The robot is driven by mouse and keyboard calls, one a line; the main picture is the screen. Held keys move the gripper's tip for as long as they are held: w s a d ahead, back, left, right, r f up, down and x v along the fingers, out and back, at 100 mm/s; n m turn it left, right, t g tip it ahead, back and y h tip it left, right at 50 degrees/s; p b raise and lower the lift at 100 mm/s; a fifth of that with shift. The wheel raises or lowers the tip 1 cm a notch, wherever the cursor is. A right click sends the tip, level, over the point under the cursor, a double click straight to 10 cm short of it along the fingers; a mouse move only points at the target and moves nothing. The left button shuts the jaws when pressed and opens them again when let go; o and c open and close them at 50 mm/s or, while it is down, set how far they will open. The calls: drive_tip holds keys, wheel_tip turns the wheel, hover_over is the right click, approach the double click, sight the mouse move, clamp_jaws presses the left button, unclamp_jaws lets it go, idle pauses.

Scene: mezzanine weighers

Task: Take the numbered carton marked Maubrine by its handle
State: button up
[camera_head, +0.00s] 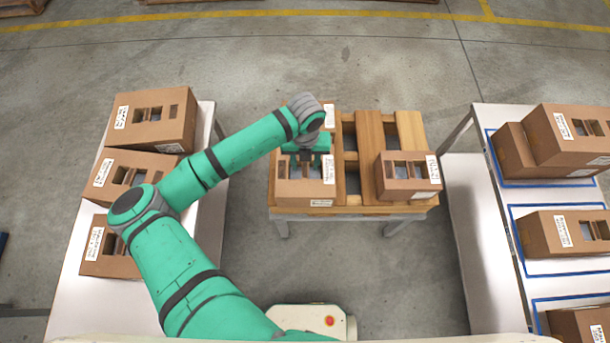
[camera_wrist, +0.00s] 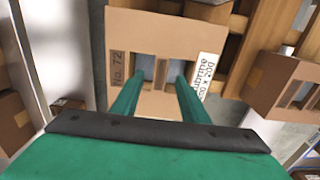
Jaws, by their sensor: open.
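A brown carton (camera_wrist: 165,36) fills the middle of the wrist view. Its top bears "No. 72" at the left and a white label at the right, partly cut off, ending in "ubrine". In the head view this carton (camera_head: 305,199) stands on the left of the wooden pallet. Two cut-outs in its top leave a cardboard strip, the handle (camera_wrist: 161,75), between them. My gripper (camera_wrist: 160,78) is open above the carton, pointing down, with one finger on each side of the strip. The fingertips are at the cut-outs; I cannot tell how deep they reach.
Another carton (camera_head: 408,185) stands to the right on the same pallet (camera_head: 370,140), and one is partly seen behind my gripper. A left table (camera_head: 75,290) holds several cartons. A right table (camera_head: 488,160) has blue-outlined spaces with cartons. Floor between the pallet and tables is clear.

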wheel_tip(320, 180, down, 2)
drive_tip(key=shift+f, duration=0.2)
drive_tip(key=shift+c, duration=0.6)
clamp_jaws()
idle(0.7)
